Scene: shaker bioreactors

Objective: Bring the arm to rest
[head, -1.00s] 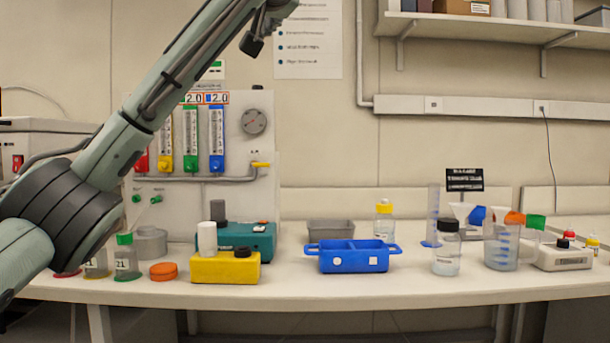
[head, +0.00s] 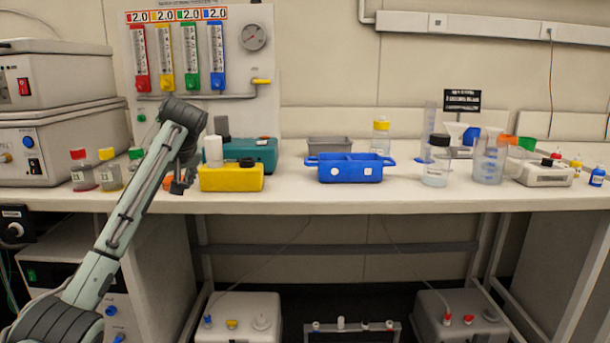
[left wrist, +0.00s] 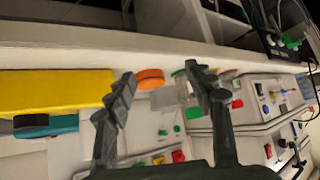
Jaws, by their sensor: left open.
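My left gripper (head: 182,183) hangs at the front edge of the bench, left of the yellow block (head: 232,178). In the left wrist view my left gripper (left wrist: 160,80) has its two dark fingers spread, with nothing held between them. The orange cap (left wrist: 150,79) shows past the fingertips there, and the yellow block (left wrist: 60,92) lies to their left. In the head view the gripper and forearm partly hide the orange cap and a green-capped bottle. My right gripper is not in view.
The bench (head: 330,198) carries a blue tray (head: 347,172) at the middle. Capped bottles (head: 82,172) stand at the left beside stacked grey instruments (head: 60,135). Beakers and bottles (head: 488,160) stand at the right. Grey units (head: 238,318) sit below the bench.

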